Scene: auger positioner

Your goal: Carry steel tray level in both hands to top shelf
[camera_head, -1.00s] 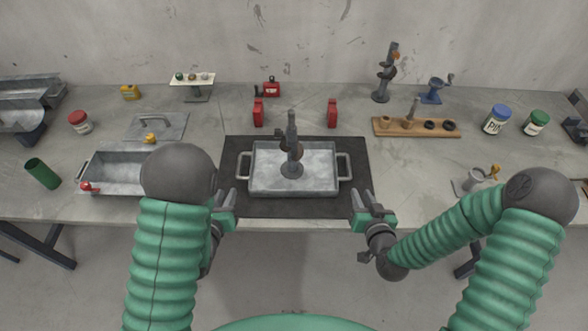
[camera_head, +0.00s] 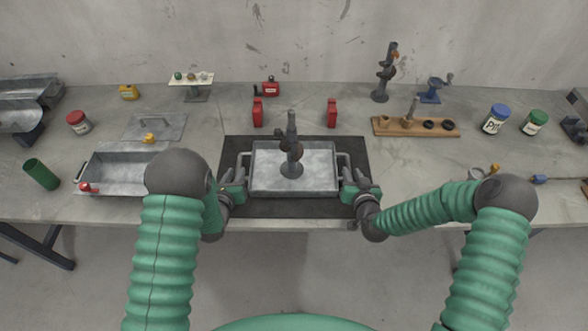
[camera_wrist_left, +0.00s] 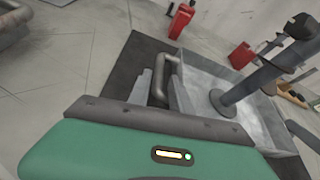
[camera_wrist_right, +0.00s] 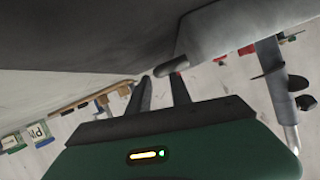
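The steel tray (camera_head: 265,182) is shallow and grey, with a looped handle at each end. It lies on a dark mat (camera_head: 290,209) on the bench, and a dark grey post-like device (camera_head: 292,150) stands in it. My left gripper (camera_head: 243,177) is at the tray's left handle. In the left wrist view its fingers (camera_wrist_left: 162,92) are apart, with the handle (camera_wrist_left: 163,78) between them. My right gripper (camera_head: 348,180) is at the right handle. In the right wrist view its fingers (camera_wrist_right: 161,92) are apart, close to a grey bar end. I see no clear top shelf.
Two red blocks (camera_head: 258,112) (camera_head: 332,113) stand behind the mat. A metal trough (camera_head: 118,170) is on the left, beside my left arm. A wooden rack (camera_head: 416,127) and lidded jars (camera_head: 496,119) are on the right. A small raised stand (camera_head: 192,80) is at the back left.

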